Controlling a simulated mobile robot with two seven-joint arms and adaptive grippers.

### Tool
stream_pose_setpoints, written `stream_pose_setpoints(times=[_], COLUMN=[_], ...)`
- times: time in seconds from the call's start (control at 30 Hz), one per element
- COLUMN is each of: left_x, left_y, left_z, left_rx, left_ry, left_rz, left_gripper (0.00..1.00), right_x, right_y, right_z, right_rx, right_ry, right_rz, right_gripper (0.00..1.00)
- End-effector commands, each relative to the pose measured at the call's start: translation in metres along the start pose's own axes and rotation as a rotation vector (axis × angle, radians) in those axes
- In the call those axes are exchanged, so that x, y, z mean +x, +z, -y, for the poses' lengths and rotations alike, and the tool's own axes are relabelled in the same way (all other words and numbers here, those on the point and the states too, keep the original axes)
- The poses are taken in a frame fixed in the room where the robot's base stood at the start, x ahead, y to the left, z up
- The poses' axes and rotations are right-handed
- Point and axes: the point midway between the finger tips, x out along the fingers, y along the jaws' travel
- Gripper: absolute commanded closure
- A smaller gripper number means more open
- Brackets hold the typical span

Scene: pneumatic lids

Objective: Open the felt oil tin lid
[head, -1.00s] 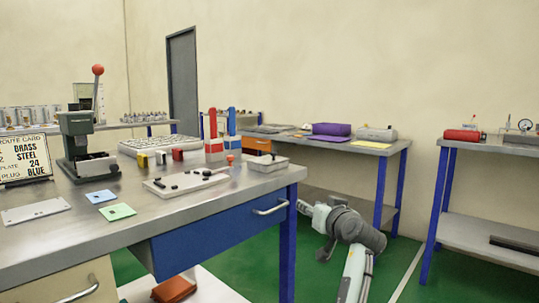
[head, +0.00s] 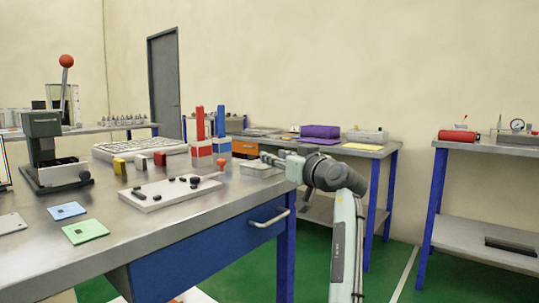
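A low light-grey tin (head: 256,170), which looks like the felt oil tin, sits at the right end of the near workbench in the head view. Its lid appears to be down, but my gripper covers part of it. My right gripper is out of view.
The near workbench (head: 120,235) holds a white tray (head: 170,194) with black parts, red and blue posts (head: 221,125), and a lever press (head: 45,145). A red knob (head: 221,163) stands left of the tin. Other benches stand behind and right, with green floor between.

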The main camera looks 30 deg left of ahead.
Motion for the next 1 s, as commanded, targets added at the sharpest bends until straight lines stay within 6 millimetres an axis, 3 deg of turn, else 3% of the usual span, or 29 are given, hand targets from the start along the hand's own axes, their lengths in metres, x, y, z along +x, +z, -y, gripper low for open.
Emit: stream_pose_setpoints(times=[0.23, 0.57, 0.87, 1.0], left_x=[0.031, 0.035, 0.035, 0.035], left_y=[0.0, 0.0, 0.0, 0.0], left_z=[0.0, 0.0, 0.0, 0.0], left_rx=[0.0, -0.001, 0.0, 0.0], left_ry=[0.0, 0.001, 0.001, 0.001], left_rz=[0.0, 0.0, 0.0, 0.0], left_gripper=[0.64, 0.64, 1.0, 1.0], right_x=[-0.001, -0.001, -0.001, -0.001], right_y=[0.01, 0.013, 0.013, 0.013], right_z=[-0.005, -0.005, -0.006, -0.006], right_rx=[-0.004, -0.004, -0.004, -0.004], right_ry=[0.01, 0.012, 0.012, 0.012], right_rz=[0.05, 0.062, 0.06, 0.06], right_gripper=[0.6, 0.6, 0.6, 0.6])
